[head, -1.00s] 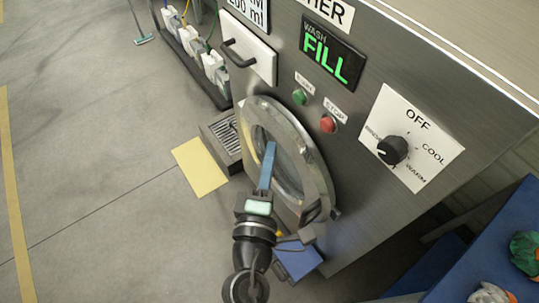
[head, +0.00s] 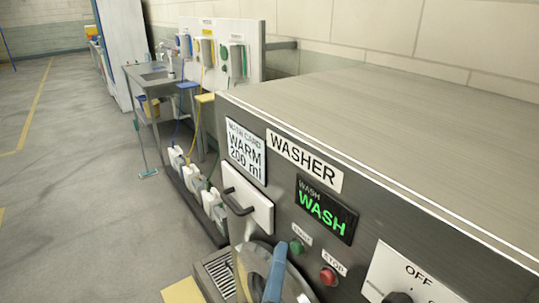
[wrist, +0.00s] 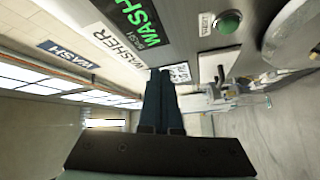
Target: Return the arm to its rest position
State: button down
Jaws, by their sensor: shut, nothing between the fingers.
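My gripper (head: 275,270) shows at the bottom of the head view as a blue finger, in front of the washer's round door (head: 254,262). In the wrist view my gripper (wrist: 160,72) has its two dark fingers together with nothing between them. The rest of my arm is out of the head view. The fingertips look clear of the washer front, near the green start button (head: 296,246), which also shows in the wrist view (wrist: 230,22). The washer (head: 400,130) has a display (head: 326,209) reading "WASH" in green.
A red stop button (head: 328,276) and a dial plate (head: 415,280) are on the washer front. A drawer with a handle (head: 262,212) is at left. Dispensers (head: 237,60) hang on a back panel beside a sink table (head: 150,80). The floor at left is open.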

notch_tip(320, 180, up, 15)
jog(key=w+d+m+t, duration=0.1)
jog(key=m+t, duration=0.1)
jog(key=m, duration=0.4)
jog(key=s+r+m+t+y, duration=0.1)
jog(key=s+r+t, duration=0.1)
jog(key=r, duration=0.6)
jog(key=s+a+r+m+t+y, duration=0.1)
jog(key=s+r, duration=0.3)
jog(key=r, duration=0.4)
jog(key=s+a+r+m+t+y, duration=0.1)
jog(key=s+r+m+t+y, duration=0.1)
jog(key=r, duration=0.6)
jog(key=shift+s+a+m+t, duration=0.25)
jog(key=shift+s+m+t, duration=0.25)
jog(key=shift+s+m, duration=0.35)
